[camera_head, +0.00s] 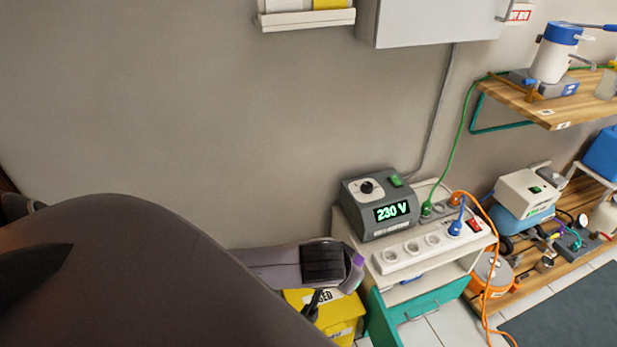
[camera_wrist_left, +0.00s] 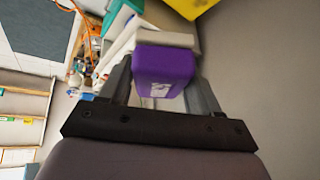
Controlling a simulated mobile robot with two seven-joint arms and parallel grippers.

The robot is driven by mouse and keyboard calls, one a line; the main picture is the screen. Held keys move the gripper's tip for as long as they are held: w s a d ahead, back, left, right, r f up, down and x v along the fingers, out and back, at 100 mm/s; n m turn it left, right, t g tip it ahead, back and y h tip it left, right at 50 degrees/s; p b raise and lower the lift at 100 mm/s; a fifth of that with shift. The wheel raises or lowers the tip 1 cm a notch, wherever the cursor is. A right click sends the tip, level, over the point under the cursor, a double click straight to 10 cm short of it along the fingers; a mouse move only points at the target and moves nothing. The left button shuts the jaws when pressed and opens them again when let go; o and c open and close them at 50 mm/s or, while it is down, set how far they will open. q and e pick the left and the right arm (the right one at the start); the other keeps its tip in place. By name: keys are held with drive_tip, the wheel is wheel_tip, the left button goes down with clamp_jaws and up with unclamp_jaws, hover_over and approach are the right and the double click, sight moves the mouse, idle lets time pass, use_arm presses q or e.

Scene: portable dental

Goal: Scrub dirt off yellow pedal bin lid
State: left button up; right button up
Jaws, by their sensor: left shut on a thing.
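The yellow pedal bin (camera_head: 340,329) stands low against the wall, left of the teal-fronted cabinet. Its lid, with partly visible black lettering, is largely covered by my left arm, and a dark shape crosses it. I cannot tell whether this is dirt. A yellow surface (camera_wrist_left: 188,7) shows at the top edge of the left wrist view. My left gripper (camera_wrist_left: 163,78) is shut on a purple block with a pale grey-beige layer, seemingly a scrubbing sponge (camera_wrist_left: 163,72). In the head view the purple sponge (camera_head: 358,259) shows above the bin; contact is hidden. My right gripper is out of view.
A cabinet with a teal drawer (camera_head: 420,310) stands close right of the bin, carrying a 230 V unit (camera_head: 380,203) and a power strip (camera_head: 430,243). An orange cable (camera_head: 487,290) hangs at its right. The grey wall is close behind.

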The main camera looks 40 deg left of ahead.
use_arm(q)
drive_tip(key=shift+n, duration=0.7)
drive_tip(key=w+a+f+b, duration=0.3)
drive_tip(key=a+f+b, duration=0.3)
drive_tip(key=f+b, duration=0.2)
drive_tip(key=w+a+f+b, duration=0.4)
drive_tip(key=a+f+b, duration=0.3)
drive_tip(key=f, duration=0.6)
drive_tip(key=w+a+f+b, duration=0.3)
drive_tip(key=a+f+b, duration=0.4)
drive_tip(key=f+b, duration=0.3)
drive_tip(key=shift+w+f+b, duration=0.25)
drive_tip(key=shift+w+b, duration=0.05)
drive_tip(key=shift+b, duration=0.2)
drive_tip(key=shift+f+b, duration=0.95)
drive_tip(key=shift+b, duration=0.15)
drive_tip(key=shift+f, duration=0.2)
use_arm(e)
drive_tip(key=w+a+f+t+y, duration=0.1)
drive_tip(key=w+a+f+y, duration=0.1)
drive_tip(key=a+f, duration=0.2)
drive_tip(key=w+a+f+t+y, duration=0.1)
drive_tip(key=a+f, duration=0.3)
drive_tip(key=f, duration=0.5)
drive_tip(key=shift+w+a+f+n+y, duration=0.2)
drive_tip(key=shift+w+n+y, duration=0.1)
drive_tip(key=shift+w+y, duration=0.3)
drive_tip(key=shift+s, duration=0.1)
